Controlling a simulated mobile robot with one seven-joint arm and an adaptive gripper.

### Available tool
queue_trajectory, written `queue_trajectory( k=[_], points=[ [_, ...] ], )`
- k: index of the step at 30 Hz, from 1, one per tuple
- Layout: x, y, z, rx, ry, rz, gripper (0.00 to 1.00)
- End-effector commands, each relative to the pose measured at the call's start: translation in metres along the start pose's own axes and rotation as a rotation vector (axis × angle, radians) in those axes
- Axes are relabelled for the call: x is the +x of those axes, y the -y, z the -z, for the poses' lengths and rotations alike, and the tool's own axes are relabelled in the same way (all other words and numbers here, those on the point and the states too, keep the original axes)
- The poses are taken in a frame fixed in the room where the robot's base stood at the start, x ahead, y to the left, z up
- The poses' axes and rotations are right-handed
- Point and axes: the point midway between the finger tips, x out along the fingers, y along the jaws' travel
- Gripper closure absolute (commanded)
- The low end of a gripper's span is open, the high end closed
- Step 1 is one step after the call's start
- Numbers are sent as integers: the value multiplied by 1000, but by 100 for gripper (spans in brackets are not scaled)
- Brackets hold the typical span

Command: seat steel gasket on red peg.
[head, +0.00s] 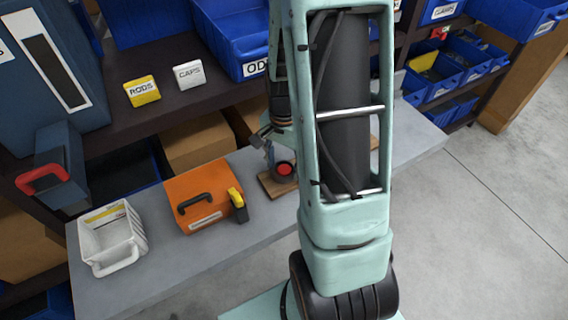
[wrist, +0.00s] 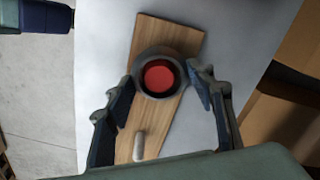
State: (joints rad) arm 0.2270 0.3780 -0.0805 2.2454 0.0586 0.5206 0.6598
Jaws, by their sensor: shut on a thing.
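The steel gasket (wrist: 160,53) is a dark grey ring held between the two fingers of my gripper (wrist: 161,76). In the wrist view the red peg (wrist: 159,76) shows through the ring's opening, slightly off its centre. I cannot tell how high the gasket is relative to the peg. A wooden board (wrist: 183,33) lies beneath, with a pale second peg (wrist: 139,146) near its lower end. In the head view the red peg (head: 285,169) shows beside my arm, which hides part of the board (head: 270,184).
The grey bench (head: 160,262) also holds an orange case (head: 198,192) and a white basket (head: 110,238) left of the board. Shelves with blue bins (head: 228,40) stand behind. Bare bench shows around the board in the wrist view.

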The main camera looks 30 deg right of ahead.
Motion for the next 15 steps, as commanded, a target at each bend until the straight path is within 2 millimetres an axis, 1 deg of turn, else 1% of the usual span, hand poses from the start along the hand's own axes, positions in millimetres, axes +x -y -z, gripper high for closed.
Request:
queue_trajectory(
  k=[15],
  points=[
    [14,0,0,0,0,0,74]
  ],
)
